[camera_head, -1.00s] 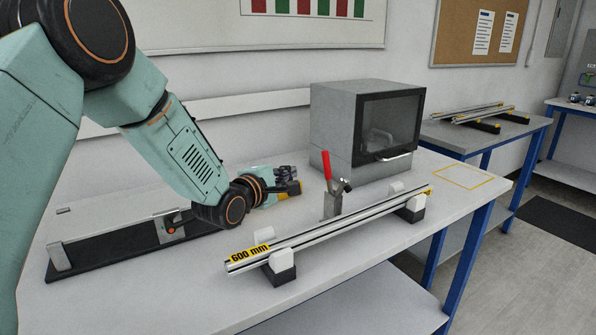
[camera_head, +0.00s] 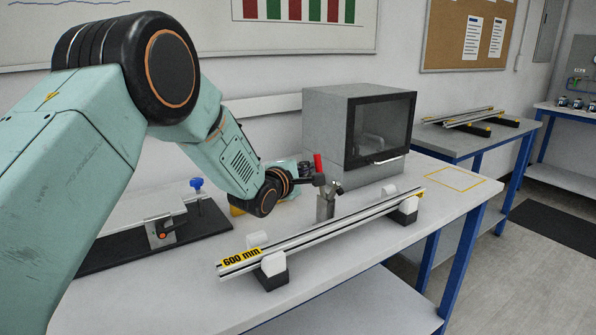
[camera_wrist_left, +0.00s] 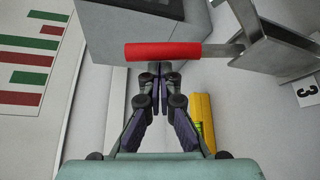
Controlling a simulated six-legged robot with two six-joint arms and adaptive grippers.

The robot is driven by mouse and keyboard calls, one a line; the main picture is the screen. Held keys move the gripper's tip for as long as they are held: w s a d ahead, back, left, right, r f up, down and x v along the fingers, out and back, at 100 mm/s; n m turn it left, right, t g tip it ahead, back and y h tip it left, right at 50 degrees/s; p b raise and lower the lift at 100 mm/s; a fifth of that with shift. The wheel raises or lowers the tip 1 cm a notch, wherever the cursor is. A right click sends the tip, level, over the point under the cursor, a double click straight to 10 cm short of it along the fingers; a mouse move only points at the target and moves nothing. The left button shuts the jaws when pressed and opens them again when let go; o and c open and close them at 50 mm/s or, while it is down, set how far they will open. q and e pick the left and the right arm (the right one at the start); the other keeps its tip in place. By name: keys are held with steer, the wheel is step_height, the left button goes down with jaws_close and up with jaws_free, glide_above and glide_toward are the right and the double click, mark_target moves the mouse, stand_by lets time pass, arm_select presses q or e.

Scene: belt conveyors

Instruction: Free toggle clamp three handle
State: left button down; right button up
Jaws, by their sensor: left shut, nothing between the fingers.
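Toggle clamp three stands on the workbench (camera_head: 205,275), its metal body (camera_head: 325,207) behind the long rail. Its red handle (camera_head: 318,166) points up in the head view. In the left wrist view the red handle (camera_wrist_left: 163,52) crosses in front of my fingertips, with a plate marked "3" (camera_wrist_left: 307,91) at right. My left gripper (camera_head: 307,169) is shut and empty, just left of the handle in the head view. In the wrist view its fingertips (camera_wrist_left: 160,73) appear close to the grip; I cannot tell whether they touch. My right gripper is out of view.
A rail marked "600 mm" (camera_head: 340,229) lies on supports in front of the clamp. A grey cabinet (camera_head: 330,120) stands behind it. A black fixture board (camera_head: 110,248) with a blue knob (camera_head: 196,184) is at left. A yellow spirit level (camera_wrist_left: 203,122) lies below my gripper.

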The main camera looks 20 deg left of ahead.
mark_target(317, 167)
arm_select(q)
steer(key=shift+s+d, duration=0.15)
steer(key=shift+d, duration=0.1)
steer(key=shift+s+d+r+m+t+b, duration=0.3)
steer(key=shift+s+d+m+t, duration=0.1)
steer(key=shift+s+d+m, duration=0.15)
steer(key=shift+s+d+r+m+t+b, duration=0.2)
steer(key=shift+s+d+m+t+b, duration=0.15)
steer(key=shift+d+m, duration=0.3)
steer(key=shift+a, duration=0.2)
